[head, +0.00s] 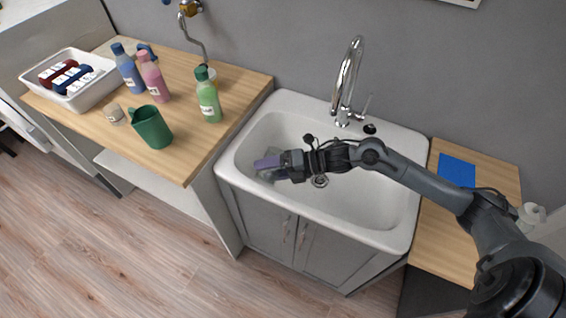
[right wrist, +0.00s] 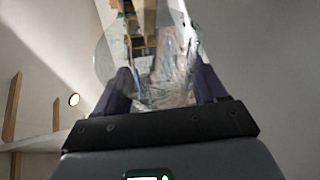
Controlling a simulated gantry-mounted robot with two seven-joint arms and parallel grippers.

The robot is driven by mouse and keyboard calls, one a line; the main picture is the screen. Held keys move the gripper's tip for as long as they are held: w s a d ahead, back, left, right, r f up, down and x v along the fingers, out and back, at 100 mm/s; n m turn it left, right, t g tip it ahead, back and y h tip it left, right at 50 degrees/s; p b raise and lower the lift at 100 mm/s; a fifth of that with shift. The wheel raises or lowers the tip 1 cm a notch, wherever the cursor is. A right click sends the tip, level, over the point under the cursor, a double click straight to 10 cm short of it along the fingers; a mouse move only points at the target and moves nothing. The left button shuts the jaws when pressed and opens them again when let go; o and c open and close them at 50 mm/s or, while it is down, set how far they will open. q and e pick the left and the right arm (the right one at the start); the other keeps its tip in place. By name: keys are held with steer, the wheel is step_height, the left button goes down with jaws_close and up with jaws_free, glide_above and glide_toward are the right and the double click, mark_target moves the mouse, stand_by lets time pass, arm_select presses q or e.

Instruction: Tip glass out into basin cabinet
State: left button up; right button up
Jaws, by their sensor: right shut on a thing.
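The basin cabinet (head: 268,222) stands in the middle of the head view, with a white basin on top and grey doors below. My right gripper (head: 268,165) reaches in from the right and is over the left part of the basin. It is shut on the clear glass (right wrist: 165,72), which shows between the two dark fingers (right wrist: 163,88) in the right wrist view. In the head view the glass is mostly hidden by the gripper and hard to make out, so its tilt and contents cannot be told. My left gripper is not in view.
A chrome tap (head: 347,85) rises behind the basin. The left wooden counter (head: 190,150) holds a green mug (head: 152,128), a small clear cup (head: 114,115), several bottles and a white tray (head: 92,92). A blue sheet (head: 457,170) lies on the right counter.

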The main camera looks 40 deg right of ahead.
mark_target(263, 182)
steer(key=shift+s+a+r+n+h+b, duration=0.15)
steer(key=shift+a+r+n+h+b, duration=0.2)
steer(key=shift+n+h, duration=0.45)
step_height(263, 182, down, 2)
steer(key=n+b, duration=0.1)
steer(key=b, duration=0.1)
steer(key=h+b, duration=0.1)
steer(key=b, duration=0.1)
steer(key=shift+d+f+n, duration=0.15)
steer(key=shift+f+n, duration=0.05)
steer(key=shift+n, duration=0.2)
steer(key=shift+r+n+t+h+b, duration=0.45)
steer(key=shift+n+h+b, duration=0.25)
steer(key=shift+h+b, duration=0.15)
steer(key=shift+s+a+r+n+h, duration=0.1)
steer(key=shift+a+r+n+h, duration=0.25)
steer(key=shift+a, duration=0.1)
steer(key=a+f+n+h+b, duration=0.1)
steer(key=b, duration=0.1)
steer(key=s+a+n+t+h+b, duration=0.1)
steer(key=b, duration=0.2)
steer(key=shift+f, duration=0.4)
steer(key=shift+a+r+n+h, duration=0.15)
steer(key=shift+r+n+h, duration=0.15)
steer(key=shift+r+n, duration=0.05)
steer(key=shift+a+r+n+t+h, duration=0.2)
steer(key=shift+n+t+h, duration=0.05)
steer(key=shift+n+h, duration=0.05)
steer(key=shift+s, duration=0.1)
